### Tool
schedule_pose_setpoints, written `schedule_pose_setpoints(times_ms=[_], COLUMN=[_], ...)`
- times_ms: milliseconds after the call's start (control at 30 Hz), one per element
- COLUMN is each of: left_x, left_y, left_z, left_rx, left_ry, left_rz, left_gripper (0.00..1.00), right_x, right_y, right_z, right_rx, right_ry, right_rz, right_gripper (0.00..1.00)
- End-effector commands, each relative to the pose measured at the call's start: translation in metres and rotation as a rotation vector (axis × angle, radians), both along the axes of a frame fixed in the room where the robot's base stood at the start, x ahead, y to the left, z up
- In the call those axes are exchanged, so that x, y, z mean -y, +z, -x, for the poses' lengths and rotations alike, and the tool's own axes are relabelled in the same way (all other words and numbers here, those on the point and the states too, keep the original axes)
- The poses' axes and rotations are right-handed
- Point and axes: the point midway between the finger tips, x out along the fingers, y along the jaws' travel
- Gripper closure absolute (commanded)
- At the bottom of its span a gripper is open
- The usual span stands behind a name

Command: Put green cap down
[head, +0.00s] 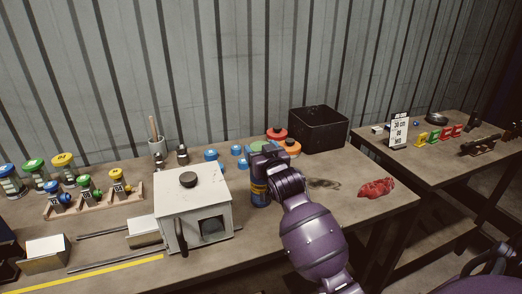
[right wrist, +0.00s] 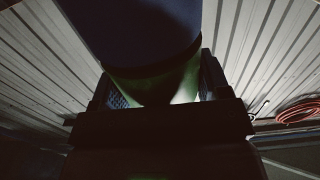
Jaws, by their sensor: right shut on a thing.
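My right gripper (head: 262,160) is at the middle of the bench, just right of the grey box-shaped crimper (head: 192,215). In the right wrist view it is shut on a green part (right wrist: 150,85), which I take to be the green cap. A dark blue cylinder (right wrist: 140,30) adjoins the green part there. In the head view, a blue cylinder with a yellow band (head: 260,194) shows just under the gripper. I cannot tell whether it touches the bench. My left gripper is out of view.
Red (head: 277,133) and orange (head: 291,147) round pieces lie behind the gripper, before a black bin (head: 319,128). Blue caps (head: 211,155) lie to the left. A red coil (head: 376,188) lies at right. The bench between gripper and coil is mostly clear.

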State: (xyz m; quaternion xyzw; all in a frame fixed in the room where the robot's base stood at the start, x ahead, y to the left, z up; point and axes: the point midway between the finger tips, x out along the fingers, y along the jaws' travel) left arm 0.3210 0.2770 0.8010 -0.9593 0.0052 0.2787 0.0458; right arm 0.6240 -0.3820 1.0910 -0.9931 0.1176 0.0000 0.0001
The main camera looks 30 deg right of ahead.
Motion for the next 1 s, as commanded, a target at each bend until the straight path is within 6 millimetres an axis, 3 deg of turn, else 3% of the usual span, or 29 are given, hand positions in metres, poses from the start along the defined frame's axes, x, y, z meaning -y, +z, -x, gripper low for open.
schedule_pose_setpoints(times_ms=[167,200,367,667,867,1000], left_x=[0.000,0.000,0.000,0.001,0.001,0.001], left_y=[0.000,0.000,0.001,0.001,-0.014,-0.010], left_z=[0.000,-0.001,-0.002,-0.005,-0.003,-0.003], left_rx=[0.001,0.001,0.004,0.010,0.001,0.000], left_ry=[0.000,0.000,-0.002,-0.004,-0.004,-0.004], left_rz=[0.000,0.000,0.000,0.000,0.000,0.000], left_gripper=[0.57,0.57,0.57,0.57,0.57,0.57], right_x=[0.000,0.000,0.000,0.000,0.000,-0.006], right_y=[-0.002,-0.003,-0.002,-0.003,-0.008,-0.005], right_z=[0.000,0.000,0.000,0.000,0.000,0.028], right_rx=[0.000,0.000,0.000,0.000,-0.001,-0.002], right_ry=[0.000,0.000,0.000,0.000,0.000,-0.001], right_rz=[0.000,0.000,0.000,0.000,0.002,-0.001], right_gripper=[0.52,0.29,0.05,0.05,0.05,0.05])
